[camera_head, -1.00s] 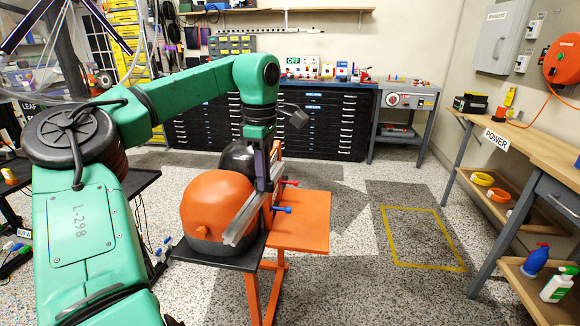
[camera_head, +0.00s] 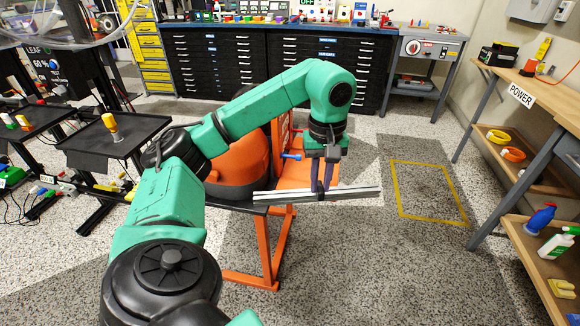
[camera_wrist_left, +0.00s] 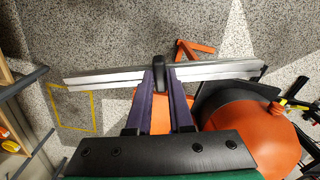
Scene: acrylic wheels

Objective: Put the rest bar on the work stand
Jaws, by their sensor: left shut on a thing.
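The rest bar, a long silver bar (camera_head: 358,191), is held level across my left gripper (camera_head: 321,190). The dark fingers are shut on it near its middle. In the left wrist view the bar (camera_wrist_left: 105,76) runs sideways through the fingertips (camera_wrist_left: 160,76). The work stand, an orange frame (camera_head: 270,258) with an orange panel (camera_head: 294,174) and a blue peg (camera_head: 291,156), stands behind and below the bar in the head view. I cannot tell whether the bar touches it. My forearm hides part of the stand. My right gripper is not in view.
A large orange rounded body (camera_head: 240,165) sits beside the panel, behind my left arm. Black stands (camera_head: 110,145) are at the left. A wooden bench (camera_head: 530,90) is at the right. Speckled floor with a yellow-outlined rectangle (camera_head: 428,190) is open at the right.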

